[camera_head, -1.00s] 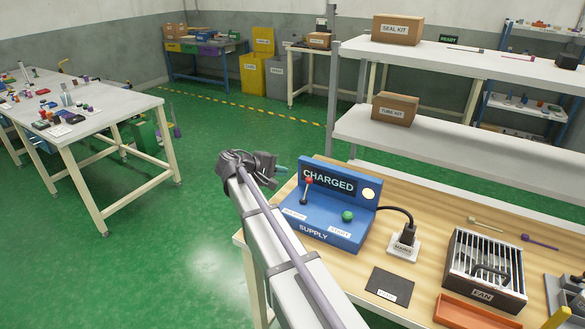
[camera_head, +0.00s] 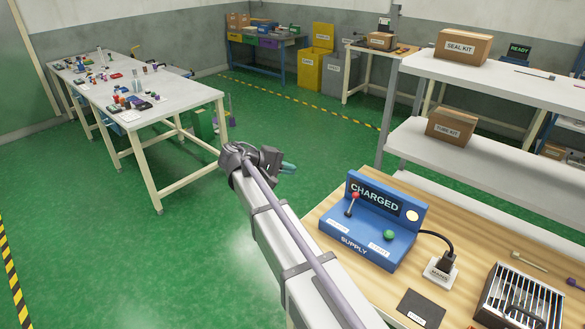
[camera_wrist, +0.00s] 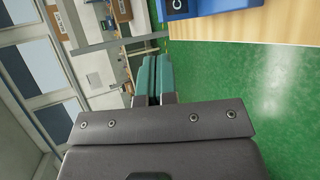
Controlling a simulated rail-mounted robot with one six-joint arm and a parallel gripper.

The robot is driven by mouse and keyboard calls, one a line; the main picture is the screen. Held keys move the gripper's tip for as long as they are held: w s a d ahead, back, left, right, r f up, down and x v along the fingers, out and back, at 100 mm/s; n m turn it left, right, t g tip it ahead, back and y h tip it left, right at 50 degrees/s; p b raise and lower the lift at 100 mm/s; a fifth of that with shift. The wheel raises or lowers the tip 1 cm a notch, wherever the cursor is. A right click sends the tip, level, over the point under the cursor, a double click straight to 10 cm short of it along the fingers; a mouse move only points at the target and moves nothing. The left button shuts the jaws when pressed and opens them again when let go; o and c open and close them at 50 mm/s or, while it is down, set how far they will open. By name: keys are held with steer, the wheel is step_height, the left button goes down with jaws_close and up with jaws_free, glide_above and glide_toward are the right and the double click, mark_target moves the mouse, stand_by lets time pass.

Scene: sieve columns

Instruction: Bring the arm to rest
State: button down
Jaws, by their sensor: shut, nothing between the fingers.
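My arm reaches out from the lower right in the head view. My gripper (camera_head: 289,168) is at its far end, over the green floor, left of the blue supply box and apart from it. In the wrist view my gripper (camera_wrist: 154,79) has its two teal fingers side by side, shut with nothing between them. The blue supply box (camera_head: 372,238) stands on the wooden bench (camera_head: 345,285) and its display reads CHARGED. It has a red-knobbed lever (camera_head: 352,205), a green button and a lit round lamp.
A long table (camera_head: 150,97) with small items is at left. Open green floor lies between.

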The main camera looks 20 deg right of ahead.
steer(key=s+f+m+y, duration=0.1)
steer(key=s+f+y, duration=0.2)
steer(key=s, duration=0.5)
steer(key=s+a+f+m+y, duration=0.1)
steer(key=s+f+y, duration=0.2)
steer(key=s+y, duration=0.2)
steer(key=s+f+m+y, duration=0.1)
steer(key=s+f+y, duration=0.3)
steer(key=s, duration=0.8)
steer(key=shift+a+g+y, duration=0.3)
steer(key=shift+a+y, duration=0.05)
steer(key=shift+y, duration=0.25)
